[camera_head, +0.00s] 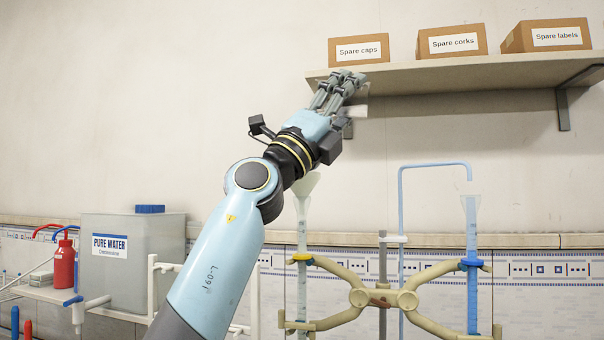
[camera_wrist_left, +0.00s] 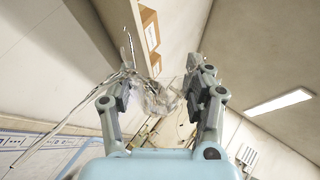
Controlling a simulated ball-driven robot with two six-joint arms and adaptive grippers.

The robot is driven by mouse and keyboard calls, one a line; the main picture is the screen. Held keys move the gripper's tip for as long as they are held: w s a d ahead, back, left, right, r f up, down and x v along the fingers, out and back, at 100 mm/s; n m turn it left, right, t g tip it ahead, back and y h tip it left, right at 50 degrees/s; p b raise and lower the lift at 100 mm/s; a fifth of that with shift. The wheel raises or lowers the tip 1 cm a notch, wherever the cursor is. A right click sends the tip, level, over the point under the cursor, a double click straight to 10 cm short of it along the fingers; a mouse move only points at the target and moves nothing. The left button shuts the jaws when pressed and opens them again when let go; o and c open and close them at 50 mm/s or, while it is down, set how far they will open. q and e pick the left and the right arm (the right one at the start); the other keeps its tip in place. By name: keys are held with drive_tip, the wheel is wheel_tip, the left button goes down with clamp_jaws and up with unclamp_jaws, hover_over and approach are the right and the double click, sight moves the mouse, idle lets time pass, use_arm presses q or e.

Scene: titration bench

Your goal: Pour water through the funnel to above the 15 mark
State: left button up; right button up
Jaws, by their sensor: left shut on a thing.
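My left gripper (camera_head: 346,82) is raised in front of the shelf's left end, above the funnel. It is shut on a clear, glassy vessel (camera_wrist_left: 160,98), seen between the fingers in the left wrist view; its shape and water level are hard to make out. Shiny clear streaks run down the left of that view; I cannot tell whether they are water or glass. The pale funnel (camera_head: 304,186) sits atop the left burette (camera_head: 302,228), partly behind my left arm. The burette's marks are too small to read. My right gripper is out of view.
A holder (camera_head: 410,300) carries the left burette and a blue-tinted right burette (camera_head: 472,240) with a bent blue tube. A shelf (camera_head: 450,74) holds spare boxes close to my gripper. A Pure Water tank (camera_head: 140,268) and a red bottle (camera_head: 65,264) stand at left.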

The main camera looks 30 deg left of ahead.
use_arm(q)
drive_tip(key=shift+d+m+g+h, duration=0.1)
drive_tip(key=shift+m+g+h, duration=0.3)
drive_tip(key=shift+m, duration=0.2)
drive_tip(key=m+g+p, duration=0.1)
drive_tip(key=m+g, duration=0.1)
drive_tip(key=m+g+h+p, duration=0.1)
drive_tip(key=m+g, duration=0.1)
drive_tip(key=shift+w+d+h+p, duration=0.15)
drive_tip(key=shift+h+p, duration=0.15)
drive_tip(key=shift+p, duration=0.1)
drive_tip(key=shift+a+f, duration=0.2)
drive_tip(key=shift+f, duration=0.05)
drive_tip(key=shift+d+f+m+g+p, duration=0.2)
drive_tip(key=shift+m+g+p, duration=0.25)
drive_tip(key=shift+m+g, duration=0.15)
wheel_tip(320, 180, down, 8)
drive_tip(key=d+m+g+y+p, duration=0.2)
drive_tip(key=m+g+y+p, duration=0.3)
drive_tip(key=m+g+y, duration=0.1)
drive_tip(key=shift+w+d+f+m+g+p, duration=0.2)
drive_tip(key=shift+w+d+m+g+p, duration=0.2)
drive_tip(key=shift+g, duration=0.3)
